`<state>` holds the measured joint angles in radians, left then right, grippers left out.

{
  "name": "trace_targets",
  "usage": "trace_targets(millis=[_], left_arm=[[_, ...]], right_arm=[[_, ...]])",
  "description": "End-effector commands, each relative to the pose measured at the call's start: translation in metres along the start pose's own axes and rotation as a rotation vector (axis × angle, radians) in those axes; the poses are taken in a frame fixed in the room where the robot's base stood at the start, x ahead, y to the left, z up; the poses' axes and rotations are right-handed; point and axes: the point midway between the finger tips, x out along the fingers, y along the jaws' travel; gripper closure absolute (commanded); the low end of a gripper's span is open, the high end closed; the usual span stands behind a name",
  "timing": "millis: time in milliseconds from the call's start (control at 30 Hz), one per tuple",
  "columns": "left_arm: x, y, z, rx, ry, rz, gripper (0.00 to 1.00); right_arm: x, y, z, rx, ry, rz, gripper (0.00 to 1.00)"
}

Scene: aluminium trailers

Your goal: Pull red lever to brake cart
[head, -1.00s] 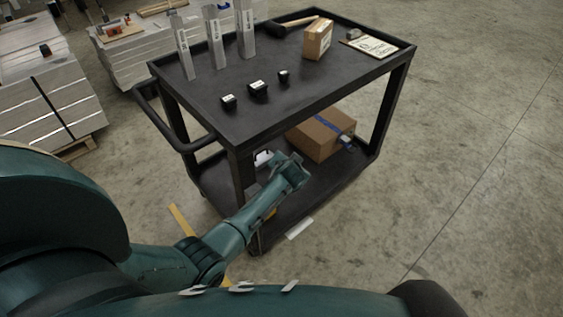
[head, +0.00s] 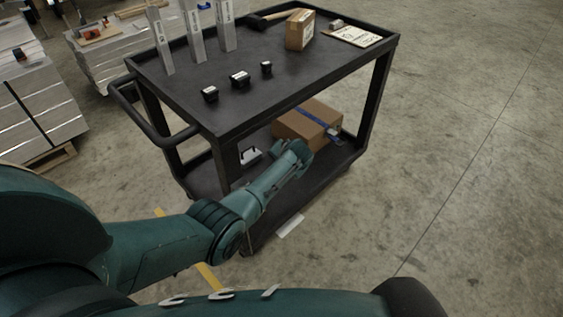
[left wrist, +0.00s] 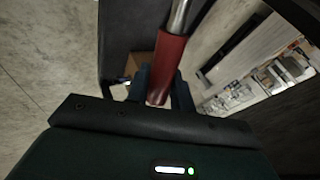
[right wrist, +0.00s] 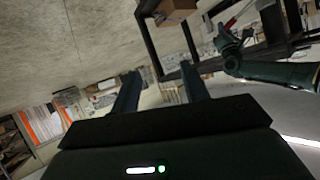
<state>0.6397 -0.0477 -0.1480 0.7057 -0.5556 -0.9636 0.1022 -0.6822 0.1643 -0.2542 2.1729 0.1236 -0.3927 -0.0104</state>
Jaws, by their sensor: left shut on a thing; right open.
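The black cart (head: 215,108) stands in front of me. The red lever (left wrist: 168,62) has a red grip on a metal rod and runs between the fingers of my left gripper (left wrist: 160,92) in the left wrist view. That gripper is shut on the red grip. In the head view my left gripper (head: 304,153) is low beside the cart, between its top and lower shelf, and the lever is hidden there. A small red piece, likely the lever, shows in the right wrist view (right wrist: 231,21) near my left arm. My right gripper (right wrist: 160,88) is open and empty.
The cart top holds metal profiles (head: 193,32), small black blocks (head: 239,80), a cardboard box (head: 300,30), a mallet (head: 275,18) and a clipboard (head: 357,35). A larger box (head: 305,122) lies on the lower shelf. Stacked pallets (head: 38,105) stand left. The floor at right is clear.

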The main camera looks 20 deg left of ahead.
Motion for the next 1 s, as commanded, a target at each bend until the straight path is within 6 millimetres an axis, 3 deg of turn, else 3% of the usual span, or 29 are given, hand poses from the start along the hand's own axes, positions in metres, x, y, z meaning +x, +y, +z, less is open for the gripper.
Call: trace_targets(millis=[133, 167, 233, 567, 767, 1000], left_arm=[[0.002, 0.000, 0.002, 0.002, -0.003, 0.000, 1.00], [0.002, 0.000, 0.002, 0.003, -0.003, 0.000, 0.74], [0.002, 0.001, 0.002, 0.002, -0.003, 0.001, 0.70], [-0.005, 0.000, 0.001, 0.001, -0.001, 0.001, 0.70], [-0.035, -0.001, 0.000, 0.000, 0.001, 0.002, 0.70], [-0.083, -0.001, 0.000, 0.000, 0.001, 0.002, 0.70]], right_arm=[[0.000, 0.000, 0.000, -0.001, 0.000, -0.001, 0.55], [0.000, 0.000, 0.001, -0.002, -0.001, -0.001, 0.55], [0.000, 0.000, 0.001, -0.003, -0.001, -0.001, 0.55], [-0.002, -0.001, -0.003, -0.007, -0.002, -0.001, 0.55], [-0.010, -0.002, -0.014, -0.032, -0.012, 0.006, 0.55], [-0.015, -0.002, -0.019, -0.072, -0.032, 0.014, 0.55]])
